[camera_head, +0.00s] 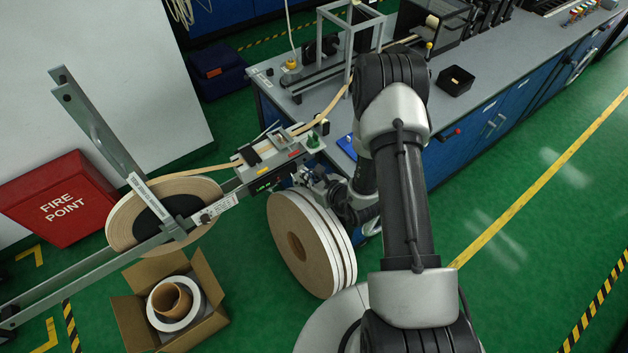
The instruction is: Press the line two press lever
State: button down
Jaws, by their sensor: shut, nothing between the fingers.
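My gripper (311,179) is at the end of my arm, low beside the front corner of the bench. It is small and dark here, appears shut and empty, and is partly hidden by my wrist. It is close to the right end of the tape feed unit (262,183), just above the standing white reels (300,243). I cannot tell whether it touches the unit. The unit carries small labels, a black block and a green part (313,141). No lever can be clearly identified as the line two press lever. A yellow-knobbed upright (429,46) stands farther back on the bench.
Tan tape runs from a large reel (122,222) on a grey rail frame (90,272) through the unit to the bench (472,100). An open carton (207,326) and a red fire point box (62,200) stand left. Green floor is clear on the right.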

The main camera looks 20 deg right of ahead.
jog(key=w, duration=0.1)
jog(key=w+a+r, duration=0.1)
jog(key=w, duration=0.2)
jog(key=shift+w+a+r, duration=0.2)
jog(key=shift+r, duration=0.1)
jog(key=shift+r, duration=0.1)
